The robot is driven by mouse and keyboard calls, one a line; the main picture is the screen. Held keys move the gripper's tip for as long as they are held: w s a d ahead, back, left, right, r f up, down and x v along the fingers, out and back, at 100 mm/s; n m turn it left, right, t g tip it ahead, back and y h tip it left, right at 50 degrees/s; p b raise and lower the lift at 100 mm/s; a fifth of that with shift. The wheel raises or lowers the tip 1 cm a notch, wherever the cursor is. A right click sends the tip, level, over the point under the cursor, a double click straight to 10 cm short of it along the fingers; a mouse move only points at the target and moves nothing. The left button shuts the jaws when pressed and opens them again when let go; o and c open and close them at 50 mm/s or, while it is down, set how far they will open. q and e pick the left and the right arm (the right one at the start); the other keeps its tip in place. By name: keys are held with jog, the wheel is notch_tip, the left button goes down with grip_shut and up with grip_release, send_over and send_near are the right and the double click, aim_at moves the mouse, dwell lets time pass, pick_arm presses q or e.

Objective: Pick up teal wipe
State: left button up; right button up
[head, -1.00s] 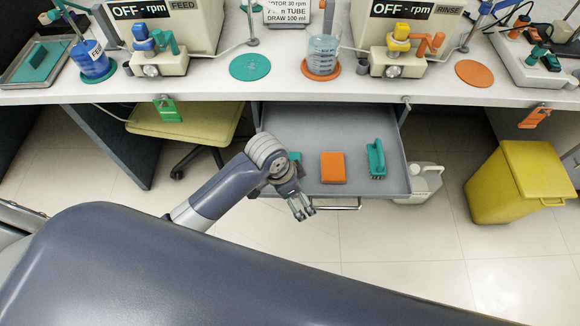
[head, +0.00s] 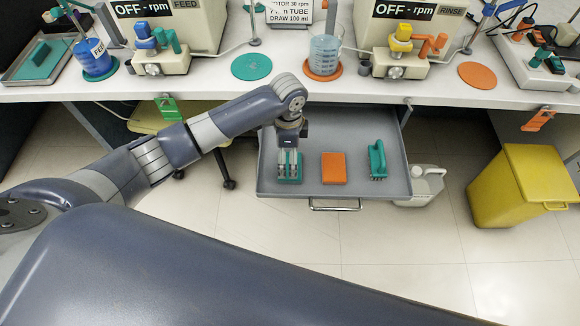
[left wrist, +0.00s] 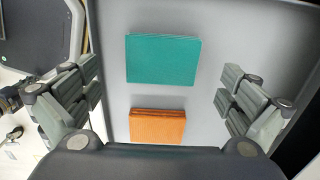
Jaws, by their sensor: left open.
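The teal wipe (head: 289,177) lies flat at the left side of the open grey drawer (head: 330,190), partly hidden in the head view by my left gripper (head: 289,165). In the left wrist view the whole teal wipe (left wrist: 162,59) shows between the spread fingers of my left gripper (left wrist: 165,95), nearer the top of the picture. The fingers are open and apart from the wipe, with nothing held. The height of the gripper above the wipe is hard to tell. My right gripper is not in view.
An orange wipe (head: 333,168) lies right of the teal one in the drawer. A yellow bin (head: 522,185) stands on the floor at right.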

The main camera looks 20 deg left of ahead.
pick_arm(q)
jog(key=f, duration=0.5)
jog(key=shift+w+d+f, duration=0.1)
jog(key=shift+w+f, duration=0.1)
jog(key=shift+f, duration=0.1)
jog(key=c, duration=0.9)
